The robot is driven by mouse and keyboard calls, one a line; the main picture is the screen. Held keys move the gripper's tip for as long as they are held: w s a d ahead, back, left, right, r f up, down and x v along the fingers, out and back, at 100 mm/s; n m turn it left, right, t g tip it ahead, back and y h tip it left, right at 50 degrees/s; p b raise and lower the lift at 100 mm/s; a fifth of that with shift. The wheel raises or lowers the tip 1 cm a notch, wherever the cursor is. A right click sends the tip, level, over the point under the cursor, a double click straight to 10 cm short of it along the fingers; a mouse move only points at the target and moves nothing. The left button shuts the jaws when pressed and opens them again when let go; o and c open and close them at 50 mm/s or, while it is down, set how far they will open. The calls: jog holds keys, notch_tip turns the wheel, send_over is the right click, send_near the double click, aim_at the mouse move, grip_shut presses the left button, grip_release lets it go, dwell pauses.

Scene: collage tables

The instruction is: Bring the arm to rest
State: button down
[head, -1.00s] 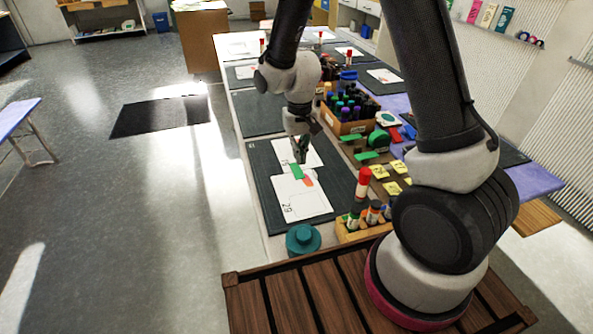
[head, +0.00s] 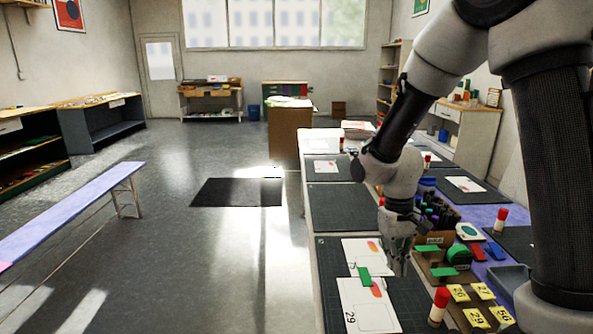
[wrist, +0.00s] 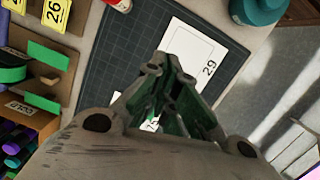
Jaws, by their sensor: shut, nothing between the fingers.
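My gripper (head: 398,258) is shut and empty. It hangs above the near dark cutting mat (head: 328,290), by the right edge of the upper white card (head: 352,246). The lower white card, marked 29 (head: 354,318), lies in front of it. A green piece (head: 364,277) lies where the two cards meet, with an orange-red piece (head: 377,287) beside it. Another orange-red piece (head: 373,247) shows on the upper card. In the wrist view the shut fingers (wrist: 172,75) hide part of the card marked 29 (wrist: 203,55).
Right of the mat are a red-capped glue stick (head: 438,305), yellow number tags (head: 478,292) and a box of dark markers (head: 434,238). A teal round object (wrist: 258,10) stands near the table edge. The floor left of the table is open, with a blue bench (head: 75,212).

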jog(key=s+d+r+t, duration=0.2)
jog(key=s+d+r, duration=0.1)
jog(key=s+r, duration=0.2)
jog(key=s+d+r+m+t, duration=0.1)
jog(key=s+d+r, duration=0.3)
jog(key=r, duration=0.5)
jog(key=s+d+r+m+t, duration=0.1)
jog(key=s+d+r+t, duration=0.2)
jog(key=s+r, duration=0.3)
jog(key=shift+d+r+y, duration=0.3)
jog(key=shift+d+r, duration=0.2)
jog(key=shift+d, duration=0.2)
jog(key=shift+s+d, duration=0.1)
